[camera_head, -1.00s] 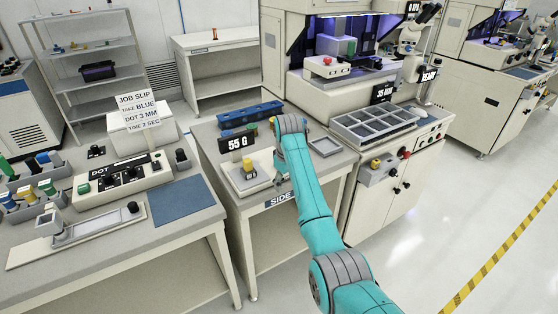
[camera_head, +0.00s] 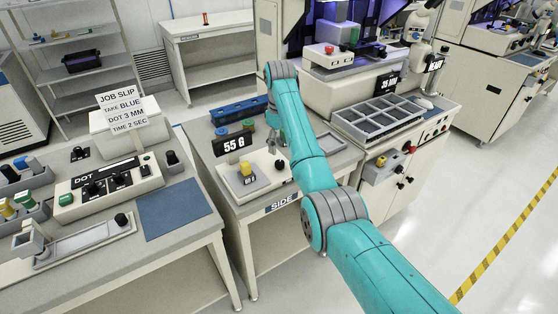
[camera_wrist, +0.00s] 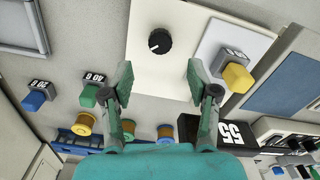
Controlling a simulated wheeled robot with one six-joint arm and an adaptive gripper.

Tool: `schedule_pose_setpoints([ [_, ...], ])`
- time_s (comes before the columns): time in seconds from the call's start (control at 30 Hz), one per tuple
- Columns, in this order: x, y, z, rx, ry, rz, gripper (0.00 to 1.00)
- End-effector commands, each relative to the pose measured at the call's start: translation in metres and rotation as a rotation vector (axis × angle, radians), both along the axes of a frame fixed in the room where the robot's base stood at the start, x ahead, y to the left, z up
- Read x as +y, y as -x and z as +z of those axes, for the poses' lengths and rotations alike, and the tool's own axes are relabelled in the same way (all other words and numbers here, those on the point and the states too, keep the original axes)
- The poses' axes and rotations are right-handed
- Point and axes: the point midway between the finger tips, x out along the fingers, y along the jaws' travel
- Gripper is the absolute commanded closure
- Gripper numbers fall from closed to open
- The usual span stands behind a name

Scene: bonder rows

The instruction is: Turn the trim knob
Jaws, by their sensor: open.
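The trim knob (camera_wrist: 159,41) is a round black knob with a white pointer mark, on a cream plate (camera_wrist: 160,80) in the wrist view. It also shows small and dark in the head view (camera_head: 280,165), beside the lower end of my arm. My gripper (camera_wrist: 158,78) is open and empty, its two green fingers spread over the plate. In the wrist picture the knob lies between and above the fingertips, apart from both. In the head view my gripper (camera_head: 274,142) hangs above the plate, partly hidden by the arm.
A grey-and-yellow weight (camera_wrist: 236,74) sits on the pale pan beside the knob. The 55 G display (camera_head: 233,143) stands close by. Blue and green blocks (camera_wrist: 90,95), spools (camera_wrist: 84,122) and a blue rack (camera_head: 239,110) lie around. A grey tray (camera_head: 378,119) is at the right.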

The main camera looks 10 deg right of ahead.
Motion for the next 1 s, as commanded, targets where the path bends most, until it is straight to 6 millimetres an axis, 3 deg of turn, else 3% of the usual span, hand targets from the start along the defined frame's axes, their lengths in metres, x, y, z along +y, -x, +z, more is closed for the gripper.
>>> schedule_pose_setpoints([
  [0.2,0.0,0.001,-0.041,0.003,-0.001,0.0,0.4],
  [0.4,0.0,0.0,-0.067,0.002,0.0,0.0,0.4],
  [0.87,0.0,0.0,-0.078,0.0,0.0,0.0,0.4],
  [1.0,0.0,0.0,-0.078,0.0,0.0,0.0,0.73],
])
